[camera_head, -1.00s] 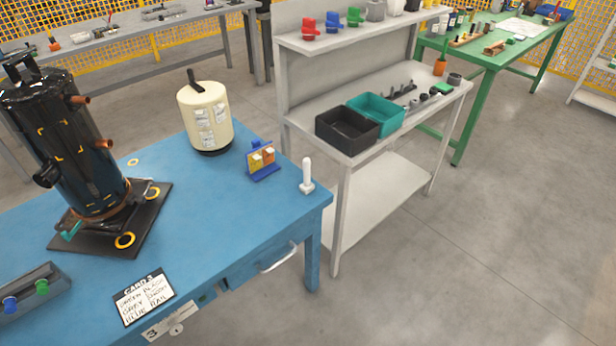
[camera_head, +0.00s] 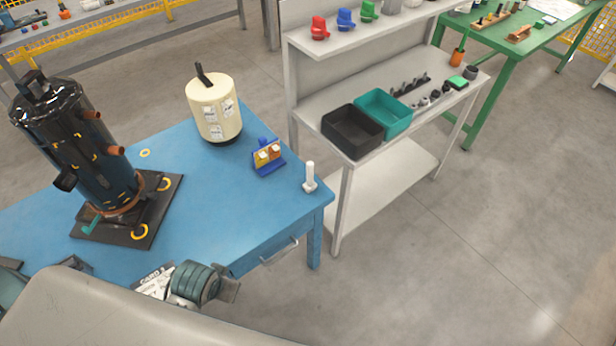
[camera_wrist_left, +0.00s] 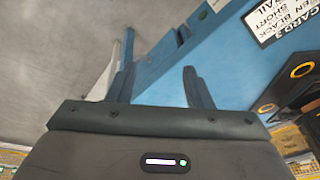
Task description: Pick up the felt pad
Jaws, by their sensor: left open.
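I cannot pick out the felt pad with certainty. A small flat green piece (camera_head: 457,82) lies at the right end of the grey workbench's middle shelf, but I cannot tell whether it is felt. My left gripper shows in the left wrist view (camera_wrist_left: 158,72), open, with nothing between its fingers. In the head view my left arm crosses the bottom, its wrist over the front of the blue table and partly covering the card there. My right gripper is not in view.
The blue table (camera_head: 215,185) holds a black compressor (camera_head: 80,140), a cream tank (camera_head: 214,108), a small blue stand (camera_head: 268,158) and a white post (camera_head: 309,178). Black (camera_head: 352,132) and teal (camera_head: 384,108) bins sit on the grey workbench. The floor at right is clear.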

